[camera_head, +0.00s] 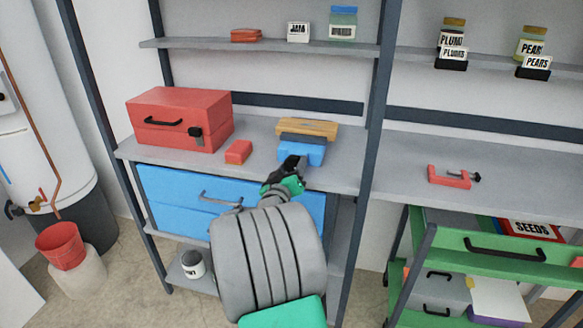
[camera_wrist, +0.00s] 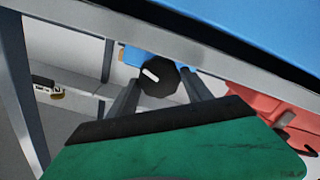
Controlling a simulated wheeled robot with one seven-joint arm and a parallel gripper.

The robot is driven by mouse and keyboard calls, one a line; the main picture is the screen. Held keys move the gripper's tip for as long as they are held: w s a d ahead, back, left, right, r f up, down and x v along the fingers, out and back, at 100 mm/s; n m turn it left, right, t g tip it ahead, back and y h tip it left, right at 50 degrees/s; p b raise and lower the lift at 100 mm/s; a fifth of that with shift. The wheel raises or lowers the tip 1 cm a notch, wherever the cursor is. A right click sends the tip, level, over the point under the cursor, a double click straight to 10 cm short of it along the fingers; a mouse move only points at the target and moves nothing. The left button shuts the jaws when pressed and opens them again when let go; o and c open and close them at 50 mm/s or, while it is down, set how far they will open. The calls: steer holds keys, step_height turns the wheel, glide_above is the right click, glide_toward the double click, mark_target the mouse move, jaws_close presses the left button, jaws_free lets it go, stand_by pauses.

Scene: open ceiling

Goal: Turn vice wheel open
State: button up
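A blue vice (camera_head: 302,152) with a wooden piece and a dark grey part on top stands on the grey workbench (camera_head: 350,181). Its black wheel (camera_wrist: 158,77) has a light handle bar and shows in the wrist view, with a bit of the blue vice behind it. My gripper (camera_head: 288,172) is at the front of the vice. In the wrist view its two grey fingers (camera_wrist: 160,86) are apart, one on each side of the wheel. Whether they touch its rim I cannot tell. In the head view the gripper hides most of the wheel.
A red toolbox (camera_head: 182,120) and a small red block (camera_head: 238,152) stand left of the vice. A dark shelf post (camera_head: 371,130) rises to its right. A blue drawer (camera_head: 165,192) is below. A red clamp (camera_head: 449,178) lies on the right bench.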

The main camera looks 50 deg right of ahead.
steer(key=o, duration=0.3)
